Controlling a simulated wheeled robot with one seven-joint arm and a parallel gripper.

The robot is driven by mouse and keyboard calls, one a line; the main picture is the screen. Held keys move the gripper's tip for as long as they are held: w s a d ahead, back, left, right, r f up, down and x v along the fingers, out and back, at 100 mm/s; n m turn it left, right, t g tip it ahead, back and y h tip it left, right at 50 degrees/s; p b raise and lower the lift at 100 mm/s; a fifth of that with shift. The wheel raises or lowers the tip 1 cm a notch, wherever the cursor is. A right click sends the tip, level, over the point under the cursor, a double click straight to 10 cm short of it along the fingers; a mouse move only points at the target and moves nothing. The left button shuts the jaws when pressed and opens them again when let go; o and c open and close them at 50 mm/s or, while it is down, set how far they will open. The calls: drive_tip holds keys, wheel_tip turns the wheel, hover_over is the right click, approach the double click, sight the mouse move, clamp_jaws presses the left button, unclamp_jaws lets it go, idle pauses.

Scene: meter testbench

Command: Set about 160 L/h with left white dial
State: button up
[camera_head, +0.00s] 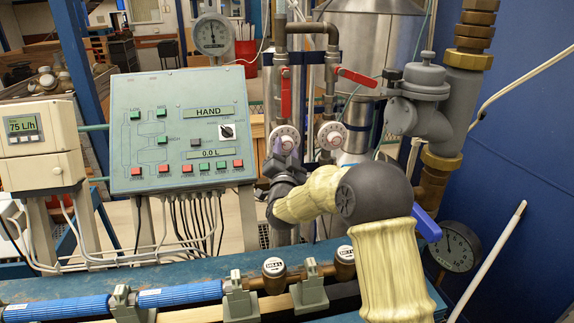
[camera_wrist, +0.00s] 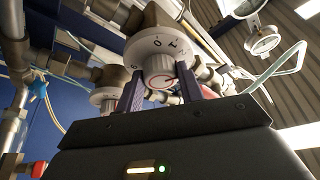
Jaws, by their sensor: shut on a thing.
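The left white dial (camera_head: 286,132) is on the left vertical pipe, below a red lever. My gripper (camera_head: 281,152) reaches up to it from below and hides part of its lower face. In the wrist view, my gripper's two purple fingers (camera_wrist: 162,88) stand on either side of the small knob of the white dial (camera_wrist: 150,48), shut on it. A red mark shows on the knob, and numbers run around the ring. The flow display (camera_head: 22,125) at the left reads 75 L/h.
The right white dial (camera_head: 333,133) sits close beside, with a red lever (camera_head: 357,77) above it. The green control panel (camera_head: 183,130) stands left of my arm, showing HAND and 0.0 L. Blue pipes (camera_head: 180,294) and brown fittings (camera_head: 274,275) lie along the bench front.

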drive_tip(key=m+b, duration=0.1)
drive_tip(key=m+h+b, duration=0.1)
drive_tip(key=shift+a+f+m, duration=0.15)
drive_tip(key=shift+f+m, duration=0.05)
drive_tip(key=shift+m, duration=0.1)
drive_tip(key=m+g+h+b, duration=0.1)
drive_tip(key=m+b, duration=0.1)
drive_tip(key=m, duration=0.1)
drive_tip(key=shift+r+b, duration=0.2)
drive_tip(key=shift+b, duration=0.1)
drive_tip(key=m+g+h+b, duration=0.1)
drive_tip(key=m, duration=0.2)
drive_tip(key=shift+r, duration=0.15)
drive_tip(key=m+g, duration=0.1)
drive_tip(key=m, duration=0.1)
drive_tip(key=m+b, duration=0.1)
drive_tip(key=m, duration=0.1)
drive_tip(key=shift+r+g, duration=0.2)
drive_tip(key=shift+g, duration=0.2)
drive_tip(key=o, duration=1)
drive_tip(key=shift+s, duration=0.1)
